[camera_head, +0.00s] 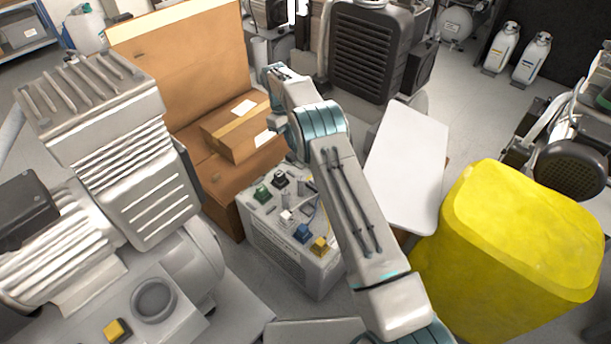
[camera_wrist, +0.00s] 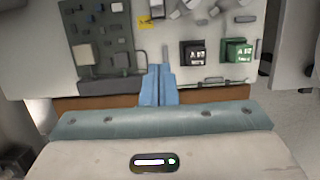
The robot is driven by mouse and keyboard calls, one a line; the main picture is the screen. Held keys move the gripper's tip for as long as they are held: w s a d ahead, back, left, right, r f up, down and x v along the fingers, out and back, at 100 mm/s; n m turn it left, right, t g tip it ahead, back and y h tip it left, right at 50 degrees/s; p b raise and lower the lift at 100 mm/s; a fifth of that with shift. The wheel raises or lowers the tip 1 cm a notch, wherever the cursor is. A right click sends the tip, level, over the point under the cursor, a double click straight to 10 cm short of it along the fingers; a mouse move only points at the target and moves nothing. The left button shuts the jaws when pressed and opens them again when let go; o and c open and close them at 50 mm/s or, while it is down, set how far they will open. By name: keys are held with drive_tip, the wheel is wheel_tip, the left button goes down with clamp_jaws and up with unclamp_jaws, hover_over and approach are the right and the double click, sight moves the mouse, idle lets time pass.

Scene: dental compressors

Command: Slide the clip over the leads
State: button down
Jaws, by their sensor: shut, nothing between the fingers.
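My gripper (camera_wrist: 157,70) is shut and empty, its blue fingers together in front of the grey unit's top panel (camera_wrist: 215,20) in the wrist view. Their exact distance from the panel cannot be told. The panel carries a black block (camera_wrist: 193,53), a green block (camera_wrist: 238,51) and a dark circuit board (camera_wrist: 102,40). In the head view the grey unit (camera_head: 285,250) stands below my arm, with black, green, white, blue and yellow blocks on top. Thin wires, perhaps the leads, show by my arm's edge. I cannot make out the clip for certain.
An open cardboard box (camera_head: 190,60) with a small carton (camera_head: 237,128) stands behind the unit. A large grey compressor (camera_head: 120,150) fills the left. A white board (camera_head: 408,160) and a yellow covered object (camera_head: 515,250) stand at the right.

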drive_tip(key=shift+f, duration=0.25)
drive_tip(key=b, duration=0.4)
hover_over(297, 166)
drive_tip(key=s, duration=0.5)
wheel_tip(297, 166, down, 10)
drive_tip(key=shift+f, duration=0.1)
drive_tip(key=shift+s+d+r, duration=0.2)
drive_tip(key=shift+d, duration=0.05)
drive_tip(key=shift+s+d+r+b, duration=0.1)
drive_tip(key=shift+s+d+b, duration=0.7)
drive_tip(key=shift+s+d, duration=0.4)
